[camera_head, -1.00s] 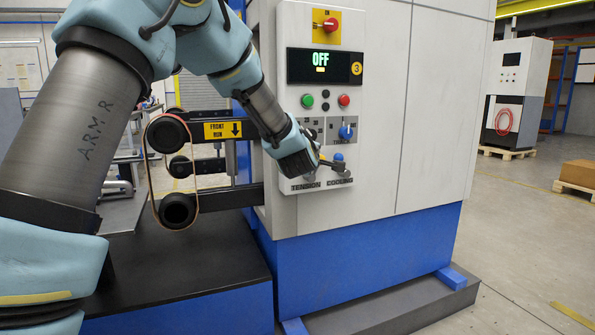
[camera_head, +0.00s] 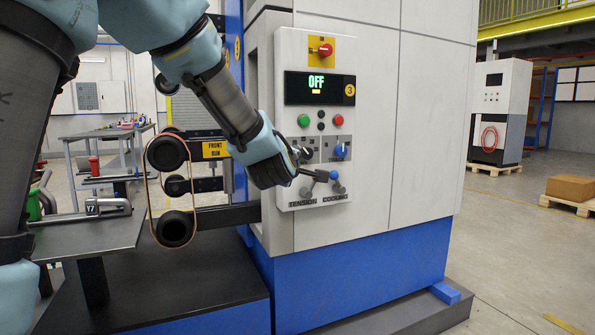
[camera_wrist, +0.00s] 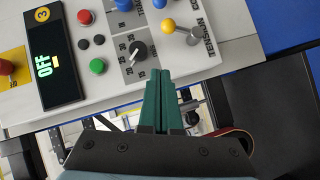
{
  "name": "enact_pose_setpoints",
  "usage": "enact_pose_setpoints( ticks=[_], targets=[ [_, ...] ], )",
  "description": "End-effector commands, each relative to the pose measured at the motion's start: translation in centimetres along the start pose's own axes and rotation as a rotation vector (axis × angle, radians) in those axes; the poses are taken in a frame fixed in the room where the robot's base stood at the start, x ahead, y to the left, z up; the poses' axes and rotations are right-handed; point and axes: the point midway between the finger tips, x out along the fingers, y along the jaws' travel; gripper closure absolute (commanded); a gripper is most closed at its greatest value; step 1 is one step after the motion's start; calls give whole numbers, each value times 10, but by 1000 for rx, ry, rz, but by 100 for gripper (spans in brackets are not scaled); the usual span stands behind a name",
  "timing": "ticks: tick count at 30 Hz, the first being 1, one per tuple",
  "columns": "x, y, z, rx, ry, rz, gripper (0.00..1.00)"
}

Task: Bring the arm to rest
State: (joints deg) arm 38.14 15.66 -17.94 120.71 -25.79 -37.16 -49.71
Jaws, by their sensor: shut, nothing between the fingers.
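My gripper (camera_head: 298,164) is at the left edge of the control panel (camera_head: 288,60), in front of its lower part in the head view. Its green fingers (camera_wrist: 160,82) show in the wrist view, pressed together and empty, beside the black knob (camera_wrist: 138,50) and below the yellow-ended tension lever (camera_wrist: 170,27). Whether the fingertips touch the panel cannot be told. My arm reaches in from the upper left, bent at the elbow. The display (camera_head: 318,88) reads OFF; it also shows in the wrist view (camera_wrist: 47,62).
The belt unit (camera_head: 150,190) stands left of the panel, close beneath my forearm. A table (camera_head: 95,235) with a clamp is at the left. A red switch (camera_head: 326,50), green button (camera_head: 303,121), red button (camera_head: 337,121) and blue knob (camera_head: 341,152) are on the panel.

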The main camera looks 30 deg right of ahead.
Motion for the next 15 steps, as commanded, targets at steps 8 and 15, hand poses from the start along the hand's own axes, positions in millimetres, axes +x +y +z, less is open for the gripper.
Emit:
enact_pose_setpoints(
  ticks=[8,15],
  targets=[
    [-10,0,0,0,0,0,100],
    [-9,0,0,0,0,0,100]
  ],
)
